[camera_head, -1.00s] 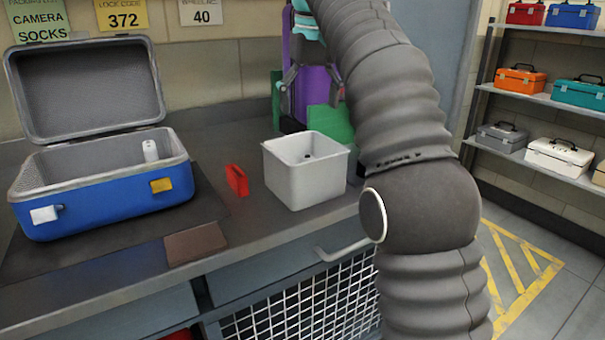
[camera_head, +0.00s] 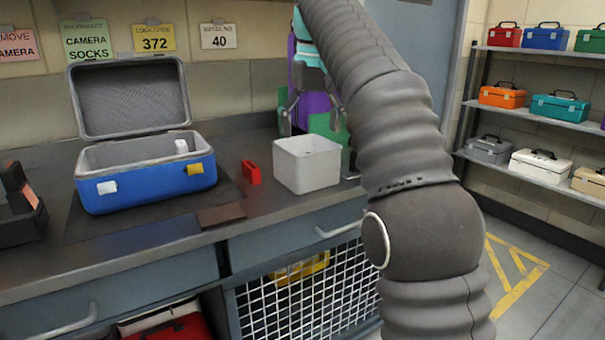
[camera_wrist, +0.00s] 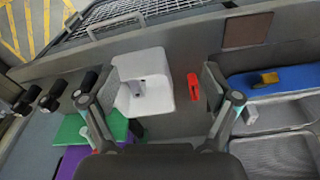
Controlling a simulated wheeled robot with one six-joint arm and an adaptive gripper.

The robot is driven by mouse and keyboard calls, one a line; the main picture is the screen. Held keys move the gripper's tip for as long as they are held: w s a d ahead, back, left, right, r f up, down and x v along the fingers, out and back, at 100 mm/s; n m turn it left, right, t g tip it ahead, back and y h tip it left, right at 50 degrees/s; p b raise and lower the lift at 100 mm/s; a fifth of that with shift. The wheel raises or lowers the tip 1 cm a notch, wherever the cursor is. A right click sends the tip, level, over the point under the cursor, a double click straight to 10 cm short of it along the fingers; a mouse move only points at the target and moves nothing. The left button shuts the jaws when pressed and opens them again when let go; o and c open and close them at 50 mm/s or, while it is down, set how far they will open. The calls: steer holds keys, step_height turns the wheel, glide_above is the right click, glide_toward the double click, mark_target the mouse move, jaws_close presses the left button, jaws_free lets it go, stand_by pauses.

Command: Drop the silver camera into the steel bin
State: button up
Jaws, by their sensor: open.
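The steel bin (camera_head: 306,178) is a pale, open, square box on the counter, and it also shows in the wrist view (camera_wrist: 163,101). In the wrist view a small grey object with a dark round spot, which looks like the silver camera (camera_wrist: 136,88), is inside the bin. My gripper (camera_head: 311,116) is open and empty above and behind the bin. In the wrist view my gripper (camera_wrist: 158,85) has its fingers spread on either side of the bin, apart from the camera. The camera cannot be made out in the head view.
An open blue case (camera_head: 150,187) with a small white item (camera_head: 182,147) stands left of the bin. Purple and green things (camera_head: 329,128) stand behind. A dark holder (camera_head: 22,215) is at far left.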

steer(key=d+f, duration=0.4)
steer(key=f, duration=0.6)
steer(key=s+d+f+m, duration=0.1)
steer(key=d+f, duration=0.3)
steer(key=f, duration=0.7)
steer(key=d+f+m, duration=0.1)
steer(key=d+f, duration=0.4)
steer(key=f, duration=0.6)
steer(key=shift+s, duration=0.35)
steer(key=shift+f+m, duration=0.1)
steer(key=shift+m, duration=0.2)
steer(key=s+d+r+m+t, duration=0.1)
steer(key=s+d+r+t, duration=0.1)
steer(key=s, duration=1.1)
steer(key=s+d+r+m+t, duration=0.1)
steer(key=s+r+t, duration=0.1)
steer(key=s, duration=1.1)
steer(key=shift+d+r+h, duration=0.3)
steer(key=shift+d+r, duration=0.1)
steer(key=shift+r, duration=0.35)
steer(key=shift+w, duration=0.1)
